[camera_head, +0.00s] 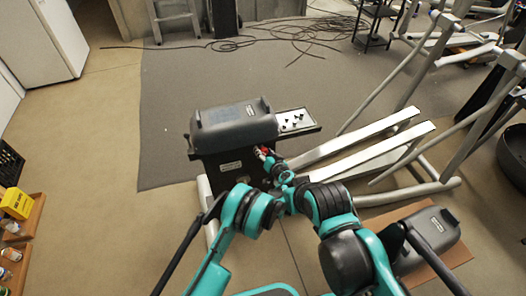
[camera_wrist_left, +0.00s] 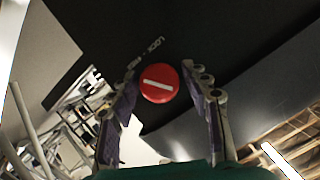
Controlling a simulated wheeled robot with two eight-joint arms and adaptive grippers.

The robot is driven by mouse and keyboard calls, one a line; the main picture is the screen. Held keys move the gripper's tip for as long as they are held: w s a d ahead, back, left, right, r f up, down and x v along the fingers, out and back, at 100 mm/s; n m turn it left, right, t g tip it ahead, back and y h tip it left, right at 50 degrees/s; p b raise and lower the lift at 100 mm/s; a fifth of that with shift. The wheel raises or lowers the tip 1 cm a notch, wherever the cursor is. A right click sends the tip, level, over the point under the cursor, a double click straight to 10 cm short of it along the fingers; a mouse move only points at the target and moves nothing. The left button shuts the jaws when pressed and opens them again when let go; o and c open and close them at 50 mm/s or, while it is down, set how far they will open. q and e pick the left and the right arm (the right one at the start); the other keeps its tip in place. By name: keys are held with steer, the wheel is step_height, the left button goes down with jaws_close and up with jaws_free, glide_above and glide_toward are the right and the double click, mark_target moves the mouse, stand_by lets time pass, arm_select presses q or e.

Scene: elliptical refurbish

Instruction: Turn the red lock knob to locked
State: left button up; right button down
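The red lock knob (camera_wrist_left: 159,83) is round with a white bar across its face, and it sits on a dark panel. In the left wrist view the bar lies nearly level, with a slight tilt. In the head view the red knob (camera_head: 263,151) is partly hidden at the tip of my left gripper (camera_head: 267,156). My right gripper is not in view.
The knob is on the front of a dark elliptical housing (camera_head: 235,124), with a small tray of parts (camera_head: 296,121) beside it. Long pale rails (camera_head: 360,139) run to the right. A grey cover (camera_head: 428,238) lies on cardboard at lower right. Cables (camera_head: 290,32) lie on the mat behind.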

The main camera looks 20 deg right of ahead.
arm_select(q)
steer(key=c, duration=0.7)
steer(key=n+h, duration=0.2)
steer(key=n, duration=0.2)
steer(key=shift+a+h, duration=0.1)
steer(key=shift+h, duration=0.3)
steer(key=n+h, duration=0.2)
steer(key=n, duration=0.1)
steer(key=shift+w+t, duration=0.1)
steer(key=shift+t, duration=0.3)
steer(key=shift+n, duration=0.4)
steer(key=o, duration=1.2)
